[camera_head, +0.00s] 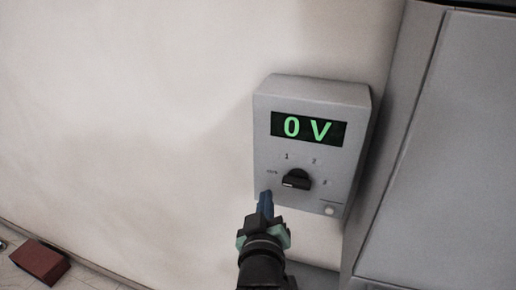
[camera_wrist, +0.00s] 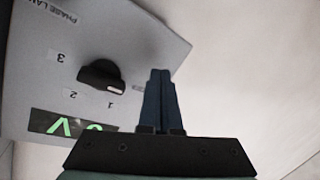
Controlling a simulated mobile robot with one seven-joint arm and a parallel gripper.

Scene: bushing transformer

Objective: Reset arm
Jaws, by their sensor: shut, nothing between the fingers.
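My gripper (camera_head: 265,204) is shut and empty, its blue fingers together, just below and left of the black rotary knob (camera_head: 297,180) in the head view. In the wrist view the shut fingers (camera_wrist: 160,78) point up, to the right of the knob (camera_wrist: 101,76), and appear apart from it. The knob sits on a grey control box (camera_head: 268,160) on the wall, with marks 1, 2 and 3 around it. The knob's white pointer line faces left in the head view. The green display (camera_head: 308,128) reads "0 V".
A grey cabinet (camera_head: 446,150) stands close to the right of the box. The pale wall (camera_head: 130,110) to the left is bare. A reddish-brown block (camera_head: 40,261) lies on the floor at lower left. A small pale round button (camera_head: 329,210) is at the box's lower right.

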